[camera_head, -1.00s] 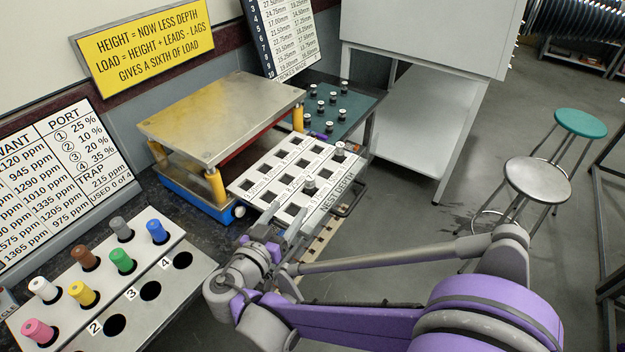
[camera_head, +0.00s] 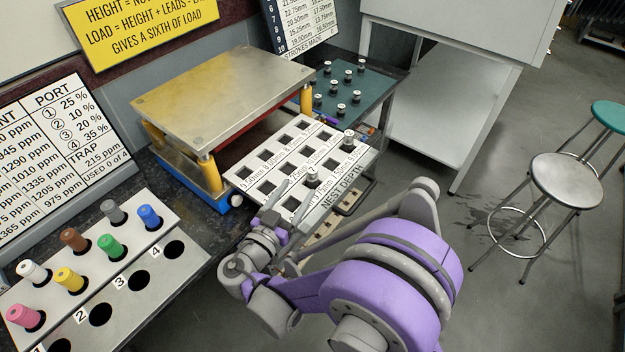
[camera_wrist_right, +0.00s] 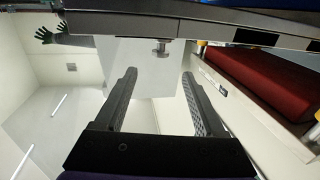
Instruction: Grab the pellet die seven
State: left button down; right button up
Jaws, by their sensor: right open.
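Several small silver dies with pale tops stand on a green mat (camera_head: 367,97) at the back; one is this die (camera_head: 341,110). I cannot read which is number seven. My left gripper is out of view.
A metal-topped press (camera_head: 225,85) on yellow posts stands left of the plate. A rack (camera_head: 60,310) with coloured cylinders and numbered holes is at front left. A white cabinet (camera_head: 450,40) and stools (camera_head: 567,180) are to the right. Open floor lies between.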

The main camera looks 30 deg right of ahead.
aim_at(309, 174)
jog(key=x, duration=0.5)
jog(key=p+x, duration=0.1)
jog(key=x, duration=0.1)
jog(key=shift+w+d+f, duration=0.2)
jog(key=shift+d+f, duration=0.1)
jog(key=shift+f, duration=0.05)
grip_shut()
